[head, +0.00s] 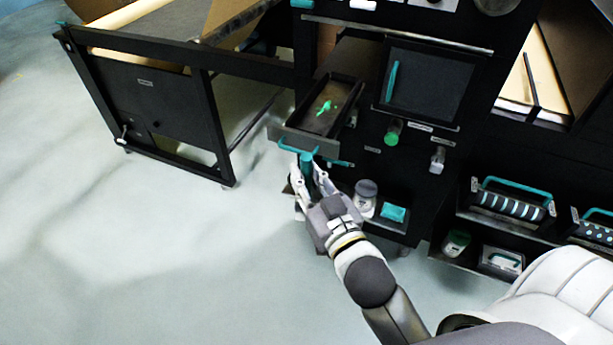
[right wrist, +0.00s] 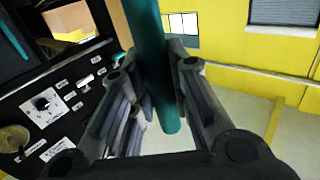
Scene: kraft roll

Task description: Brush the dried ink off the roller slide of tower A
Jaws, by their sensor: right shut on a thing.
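A dark slide (head: 303,143), open like a drawer, sticks out of the black tower. Bright green ink patches (head: 324,108) lie on its floor. A teal bar handle (head: 286,141) curves along its front. My right gripper (head: 306,170) is just below and in front of that handle, shut on a thick teal rod (head: 307,160). In the right wrist view the teal rod (right wrist: 152,60) runs between the fingers and its lower end shows. Its upper end is out of that view, and I cannot tell what it carries. My left gripper is not in view.
A closed dark door (head: 428,85) and a green knob (head: 393,132) are right of the slide. A lidded jar (head: 365,198) and a teal block (head: 394,213) sit on a low shelf. Teal-handled rollers (head: 510,205) stand at right. The floor at left is clear.

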